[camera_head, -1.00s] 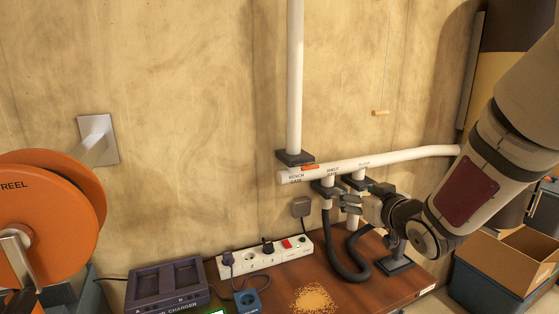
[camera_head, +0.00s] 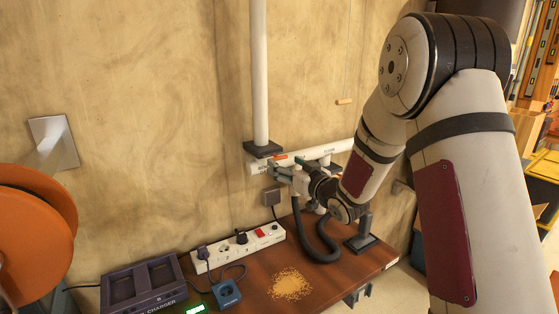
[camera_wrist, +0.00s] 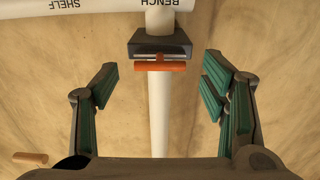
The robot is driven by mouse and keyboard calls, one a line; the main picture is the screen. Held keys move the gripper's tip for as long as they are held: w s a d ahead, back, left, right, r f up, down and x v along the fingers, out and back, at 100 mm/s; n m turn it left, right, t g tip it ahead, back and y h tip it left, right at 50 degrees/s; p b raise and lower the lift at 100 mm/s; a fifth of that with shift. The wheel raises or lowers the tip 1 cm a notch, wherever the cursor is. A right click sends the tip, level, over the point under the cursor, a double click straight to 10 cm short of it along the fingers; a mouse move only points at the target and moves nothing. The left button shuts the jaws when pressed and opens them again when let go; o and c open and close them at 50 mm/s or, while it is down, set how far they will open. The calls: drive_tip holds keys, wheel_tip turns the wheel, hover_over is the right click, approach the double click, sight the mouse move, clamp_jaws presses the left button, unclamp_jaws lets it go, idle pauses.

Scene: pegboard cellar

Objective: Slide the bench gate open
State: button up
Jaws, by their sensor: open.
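The bench gate is a dark block (camera_head: 263,148) on the white pipe, with a short orange handle (camera_head: 280,156) at its front. In the wrist view the block (camera_wrist: 160,42) is at top centre under the upside-down BENCH label, and the orange handle (camera_wrist: 160,66) runs across its near side. My gripper (camera_head: 279,168) is just below and in front of the handle in the head view. In the wrist view my gripper (camera_wrist: 161,78) is open and empty, with green pads on either side of the handle and a gap on both sides. The remaining distance in depth is unclear.
A white horizontal pipe (camera_head: 342,147) runs along the wall, partly hidden by my arm. Below are the brown bench (camera_head: 345,270), a white power strip (camera_head: 240,248), a black hose (camera_head: 309,240) and a sawdust pile (camera_head: 290,284). An orange reel (camera_head: 30,240) is at left.

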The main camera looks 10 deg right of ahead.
sight(276, 156)
drive_tip(key=shift+x, duration=2.05)
